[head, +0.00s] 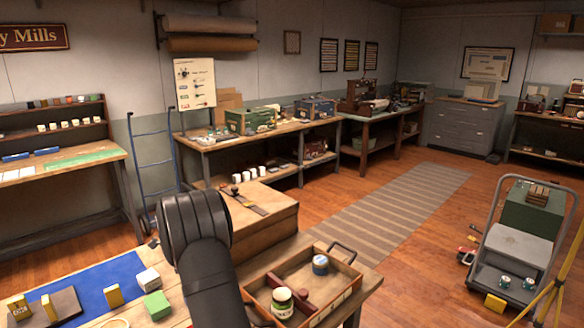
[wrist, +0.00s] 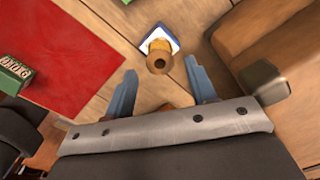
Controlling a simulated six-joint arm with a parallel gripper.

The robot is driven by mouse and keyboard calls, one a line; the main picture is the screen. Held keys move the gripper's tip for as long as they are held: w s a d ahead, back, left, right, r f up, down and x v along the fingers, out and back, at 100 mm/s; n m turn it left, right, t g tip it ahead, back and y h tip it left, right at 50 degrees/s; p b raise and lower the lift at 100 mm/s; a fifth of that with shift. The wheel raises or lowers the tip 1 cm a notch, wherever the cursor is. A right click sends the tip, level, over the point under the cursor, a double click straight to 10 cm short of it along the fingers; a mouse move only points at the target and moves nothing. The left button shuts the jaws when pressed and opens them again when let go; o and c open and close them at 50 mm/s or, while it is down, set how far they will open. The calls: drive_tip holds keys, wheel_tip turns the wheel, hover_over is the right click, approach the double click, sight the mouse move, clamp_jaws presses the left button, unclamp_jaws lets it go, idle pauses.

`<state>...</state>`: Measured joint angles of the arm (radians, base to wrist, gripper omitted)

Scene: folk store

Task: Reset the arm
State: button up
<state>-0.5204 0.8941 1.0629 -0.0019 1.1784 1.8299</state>
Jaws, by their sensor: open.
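My gripper (wrist: 160,66) shows in the wrist view with its two blue fingers spread apart and nothing between their tips. Below them, on a wooden surface, is a small piece with a round wooden knob (wrist: 158,62) and a white and blue square base (wrist: 160,38); I cannot tell the height of the fingers above it. In the head view my black arm (head: 205,260) rises over the workbench (head: 375,282), and my gripper is hidden there.
The wooden tray (head: 335,305) holds jars at right of my arm. A wooden chest (head: 275,222) stands behind it. A blue mat (head: 85,290) carries small blocks at left. The wrist view shows a red mat (wrist: 65,75), a green box (wrist: 14,75) and a brown box (wrist: 262,35).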

wheel_tip(320, 180, down, 4)
drive_tip(key=shift+r, duration=1.85)
drive_tip(key=shift+f, duration=0.1)
